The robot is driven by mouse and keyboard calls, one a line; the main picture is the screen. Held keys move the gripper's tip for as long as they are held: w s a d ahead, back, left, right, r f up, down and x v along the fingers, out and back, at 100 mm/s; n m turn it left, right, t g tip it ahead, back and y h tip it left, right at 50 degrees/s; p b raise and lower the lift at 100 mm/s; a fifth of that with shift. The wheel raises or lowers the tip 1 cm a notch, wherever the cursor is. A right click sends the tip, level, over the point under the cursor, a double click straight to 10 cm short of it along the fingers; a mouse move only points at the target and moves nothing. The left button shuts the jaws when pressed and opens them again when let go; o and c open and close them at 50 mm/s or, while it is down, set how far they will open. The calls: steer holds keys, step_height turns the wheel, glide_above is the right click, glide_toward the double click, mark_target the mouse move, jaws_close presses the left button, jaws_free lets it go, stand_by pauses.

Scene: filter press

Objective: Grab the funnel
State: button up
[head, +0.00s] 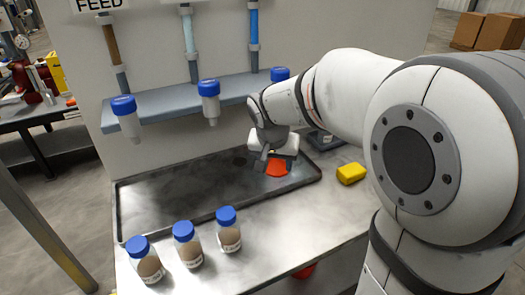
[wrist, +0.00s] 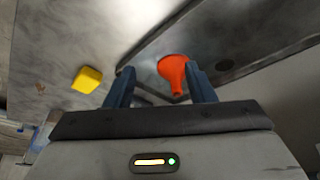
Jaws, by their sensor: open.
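The orange-red funnel (head: 277,169) lies at the right end of the dark tray in the head view, partly hidden by my gripper. In the wrist view the funnel (wrist: 173,72) shows between my two fingers, closer to the right one, with its wide mouth away from the palm and its narrow end pointing toward it. My gripper (wrist: 160,80) is open, with nothing held. In the head view my gripper (head: 266,160) is just over the funnel. I cannot tell whether a finger touches it.
The shallow dark tray (head: 165,207) has a raised rim. A yellow sponge-like block (head: 351,173) lies right of it. Several blue-capped bottles (head: 187,245) stand at the front; others hang under the shelf (head: 180,98). A dark device (head: 325,140) sits behind my gripper.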

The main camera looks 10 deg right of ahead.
steer(key=w+a+f+b, duration=0.2)
steer(key=w+f, duration=0.3)
steer(key=shift+m, duration=0.5)
steer(key=w+d, duration=0.1)
steer(key=w, duration=0.2)
steer(key=w+d+p, duration=0.1)
steer(key=w+d, duration=0.1)
steer(key=w, duration=0.1)
steer(key=w+d+p, duration=0.1)
steer(key=w, duration=0.3)
steer(key=shift+d, duration=0.4)
steer(key=x, duration=0.5)
steer(key=shift+w+d+r+p, duration=0.1)
steer(key=shift+w+d+p, duration=0.05)
steer(key=shift+w+p, duration=0.2)
jaws_close()
